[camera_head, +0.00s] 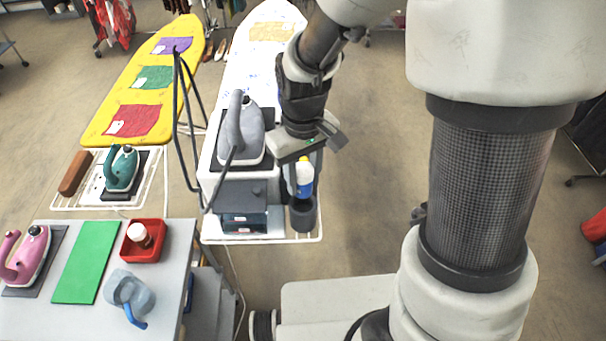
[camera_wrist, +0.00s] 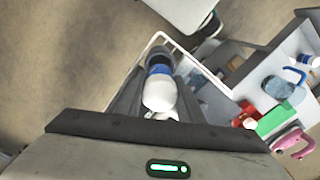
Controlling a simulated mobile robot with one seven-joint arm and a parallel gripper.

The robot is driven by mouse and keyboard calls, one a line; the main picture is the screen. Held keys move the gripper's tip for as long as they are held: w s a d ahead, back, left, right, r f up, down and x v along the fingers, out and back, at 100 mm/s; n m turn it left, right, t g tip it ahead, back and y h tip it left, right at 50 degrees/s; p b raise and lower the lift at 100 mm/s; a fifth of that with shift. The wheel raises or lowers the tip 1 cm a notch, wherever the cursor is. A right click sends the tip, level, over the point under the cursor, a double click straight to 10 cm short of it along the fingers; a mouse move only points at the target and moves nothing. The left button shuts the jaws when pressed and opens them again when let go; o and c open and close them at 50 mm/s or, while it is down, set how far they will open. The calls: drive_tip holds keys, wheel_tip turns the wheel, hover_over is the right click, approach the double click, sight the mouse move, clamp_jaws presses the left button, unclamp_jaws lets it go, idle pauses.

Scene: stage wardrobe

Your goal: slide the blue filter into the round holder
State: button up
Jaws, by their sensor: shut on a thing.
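The blue filter (camera_head: 304,181) is a white cylinder with a blue band and a yellow top in the head view. The wrist view shows its white end and blue band (camera_wrist: 160,71). My gripper (camera_head: 301,172) is shut on it, with one dark finger on each side in the wrist view (camera_wrist: 157,84). The round holder (camera_head: 303,214) is a dark grey cup at the front right of the white wire rack. The filter is roughly upright over the holder's mouth. I cannot tell whether its lower end is inside. The holder (camera_wrist: 159,53) is partly hidden behind the filter in the wrist view.
A grey iron (camera_head: 240,130) and a dark box (camera_head: 243,222) stand left of the holder. The wire rack's rim (camera_head: 321,225) runs close on its right. A grey table (camera_head: 172,290) with a blue-handled jug (camera_head: 130,292) and a red tray (camera_head: 144,254) is further left.

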sight(303, 196)
drive_tip(key=shift+f+b, duration=2.35)
drive_tip(key=shift+f, duration=0.9)
drive_tip(key=shift+s+d+f+b, duration=0.15)
drive_tip(key=shift+s+f+b, duration=0.3)
drive_tip(key=shift+f, duration=0.2)
drive_tip(key=o, duration=1.1)
drive_tip(key=shift+c, duration=0.2)
drive_tip(key=shift+o, duration=0.5)
drive_tip(key=r+p, duration=0.1)
drive_tip(key=r, duration=1.8)
drive_tip(key=shift+w+p, duration=0.2)
drive_tip(key=shift+p, duration=0.1)
